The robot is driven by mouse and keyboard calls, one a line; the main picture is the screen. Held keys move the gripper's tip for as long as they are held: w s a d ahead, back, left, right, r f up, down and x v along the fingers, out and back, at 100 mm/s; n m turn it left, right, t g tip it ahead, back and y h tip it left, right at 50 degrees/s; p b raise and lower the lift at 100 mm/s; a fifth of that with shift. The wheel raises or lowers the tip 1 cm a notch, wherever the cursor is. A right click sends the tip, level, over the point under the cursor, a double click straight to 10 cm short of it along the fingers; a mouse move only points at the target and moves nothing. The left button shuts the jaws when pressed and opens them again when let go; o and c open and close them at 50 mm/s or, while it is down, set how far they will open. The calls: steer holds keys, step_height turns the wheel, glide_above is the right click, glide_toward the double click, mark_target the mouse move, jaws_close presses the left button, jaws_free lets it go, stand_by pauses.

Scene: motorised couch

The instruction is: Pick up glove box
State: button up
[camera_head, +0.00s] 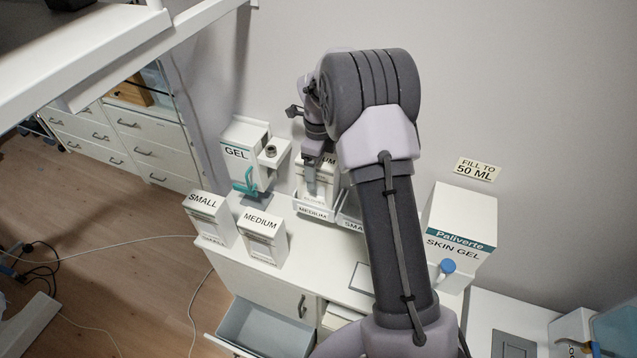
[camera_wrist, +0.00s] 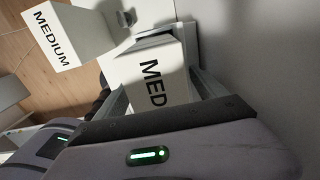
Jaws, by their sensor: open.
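A white glove box marked MEDIUM (camera_head: 317,170) stands in a holder labelled MEDIUM (camera_head: 312,212) by the wall. My gripper (camera_head: 312,178) is over this box, pointing down. In the wrist view the box face, reading "MED" (camera_wrist: 150,82), shows between the two grey fingers of my open gripper (camera_wrist: 165,88). I cannot tell whether the fingers touch its sides. Two more white glove boxes, SMALL (camera_head: 207,214) and MEDIUM (camera_head: 263,238), stand at the counter's left front. The front MEDIUM box also shows in the wrist view (camera_wrist: 58,33). My arm hides part of a holder labelled SMALL (camera_head: 350,222).
A GEL dispenser (camera_head: 243,140) with a teal part stands left of the holder. A large Skin Gel box (camera_head: 459,222) stands right of my arm. A drawer (camera_head: 262,328) is open below the counter. The wall is close behind the holders.

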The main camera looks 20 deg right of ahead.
jaws_close()
stand_by(0.4)
